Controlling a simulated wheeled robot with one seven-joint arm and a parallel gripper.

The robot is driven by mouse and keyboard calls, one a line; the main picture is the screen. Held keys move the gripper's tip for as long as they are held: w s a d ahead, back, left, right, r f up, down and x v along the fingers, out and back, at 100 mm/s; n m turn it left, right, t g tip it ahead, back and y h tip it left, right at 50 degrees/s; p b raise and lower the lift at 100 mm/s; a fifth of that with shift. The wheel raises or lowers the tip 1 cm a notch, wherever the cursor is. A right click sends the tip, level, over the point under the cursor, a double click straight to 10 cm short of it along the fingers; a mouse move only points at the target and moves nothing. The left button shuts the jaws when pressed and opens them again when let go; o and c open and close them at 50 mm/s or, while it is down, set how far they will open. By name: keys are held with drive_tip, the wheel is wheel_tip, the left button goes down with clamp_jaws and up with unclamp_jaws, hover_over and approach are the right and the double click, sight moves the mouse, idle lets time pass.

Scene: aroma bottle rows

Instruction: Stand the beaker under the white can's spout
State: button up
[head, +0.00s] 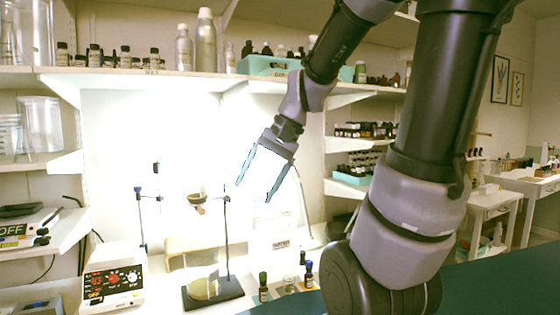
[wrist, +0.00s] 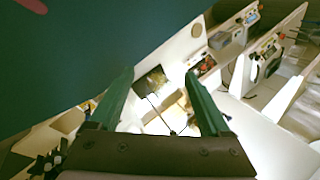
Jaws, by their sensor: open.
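My gripper (head: 253,192) is open and empty, pointing down in the air before the bright wall above the bench. In the wrist view its two teal fingers (wrist: 160,74) are spread, with nothing between them. A large clear beaker-like vessel (head: 42,125) stands on the left middle shelf, well left of my gripper. Which vessel is the task's beaker I cannot tell. A pale, washed-out shape with a small label (head: 281,245) stands on the bench below and right of my gripper; I cannot tell whether it is the white can. No spout is clearly visible.
A stand with a black base (head: 212,292) and upright rod rises below my gripper; the base also shows in the wrist view (wrist: 152,81). A hotplate (head: 113,278) is at left. Small bottles (head: 264,287) stand at the bench front. Shelves of bottles are above.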

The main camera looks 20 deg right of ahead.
drive_tip(key=s+d+r+n+t+h, duration=0.1)
drive_tip(key=s+d+r+t+h, duration=0.2)
drive_tip(key=s+r+t, duration=0.1)
drive_tip(key=shift+d+r+n+t, duration=0.3)
drive_tip(key=shift+d+r, duration=0.05)
drive_tip(key=shift+r, duration=0.45)
